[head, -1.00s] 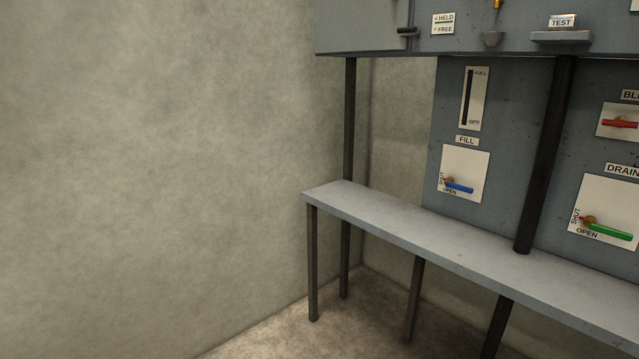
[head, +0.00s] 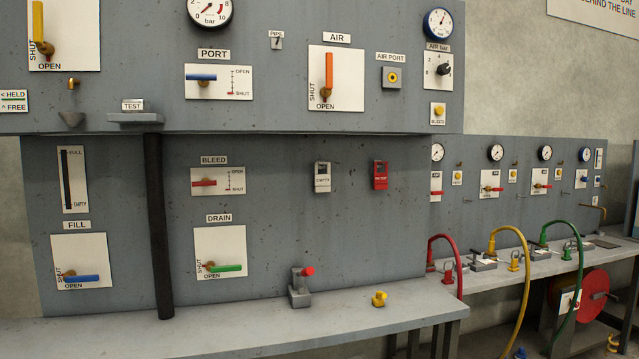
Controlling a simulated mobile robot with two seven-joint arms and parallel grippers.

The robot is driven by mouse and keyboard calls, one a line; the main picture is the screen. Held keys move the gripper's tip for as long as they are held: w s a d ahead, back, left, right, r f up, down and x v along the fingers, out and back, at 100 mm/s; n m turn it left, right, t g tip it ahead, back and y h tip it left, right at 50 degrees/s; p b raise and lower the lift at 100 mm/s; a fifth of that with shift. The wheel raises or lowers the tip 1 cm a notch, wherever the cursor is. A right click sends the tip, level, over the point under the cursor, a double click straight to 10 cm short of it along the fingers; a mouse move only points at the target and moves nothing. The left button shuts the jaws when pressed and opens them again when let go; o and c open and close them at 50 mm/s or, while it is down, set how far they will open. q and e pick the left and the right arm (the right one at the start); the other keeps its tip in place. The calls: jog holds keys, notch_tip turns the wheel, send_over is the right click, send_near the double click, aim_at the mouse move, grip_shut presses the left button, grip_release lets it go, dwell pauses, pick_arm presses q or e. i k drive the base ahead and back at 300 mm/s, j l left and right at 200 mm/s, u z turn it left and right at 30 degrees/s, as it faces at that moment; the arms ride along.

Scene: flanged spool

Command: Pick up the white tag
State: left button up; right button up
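A white tag (head: 322,178) with a dark-framed window near its top hangs on the grey panel, right of the bleed valve plate and above the bench. A similar red tag (head: 380,175) hangs just to its right. The print on both is too small to read. Neither of my grippers is in view.
A grey bench (head: 240,335) runs below the panel, bearing a small grey fitting with a red knob (head: 300,287) and a yellow fitting (head: 379,299). A black post (head: 158,225) stands at left. Red, yellow and green hoses (head: 525,275) arch over a second bench at right.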

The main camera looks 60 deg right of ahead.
aim_at(322, 182)
jog(key=z, duration=1.95)
